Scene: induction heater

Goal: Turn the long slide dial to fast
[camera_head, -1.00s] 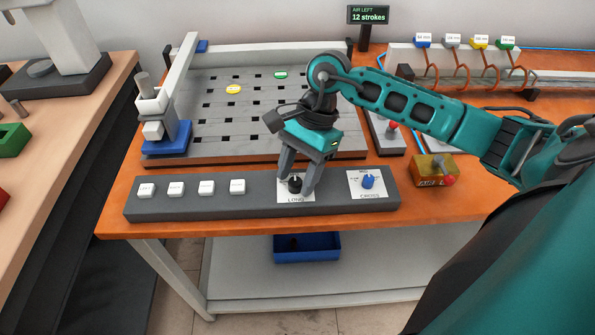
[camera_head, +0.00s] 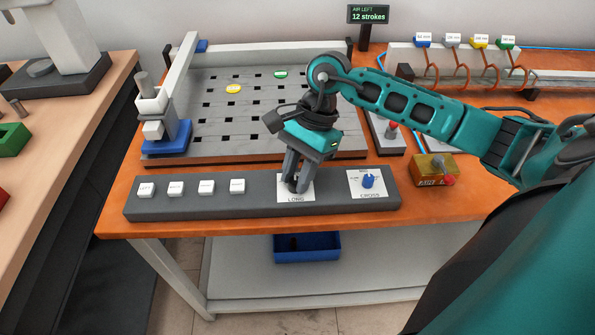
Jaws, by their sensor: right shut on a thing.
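The long slide dial sits on a white plate (camera_head: 295,195) marked LONG on the grey control panel (camera_head: 220,208). My right gripper (camera_head: 296,187) points down over this plate and is shut on the black dial knob, which its fingers mostly hide. I cannot tell which mark the dial points to. The blue CROSS dial (camera_head: 368,181) stands on its own white plate to the right, apart from the gripper. My left gripper is not in view.
Several white buttons (camera_head: 206,187) line the panel's left part. Behind it lies a slotted grey plate (camera_head: 230,110) with a white gantry arm (camera_head: 180,72). A brass box with a red knob (camera_head: 433,170) stands right of the panel. A display (camera_head: 368,14) reads 12 strokes.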

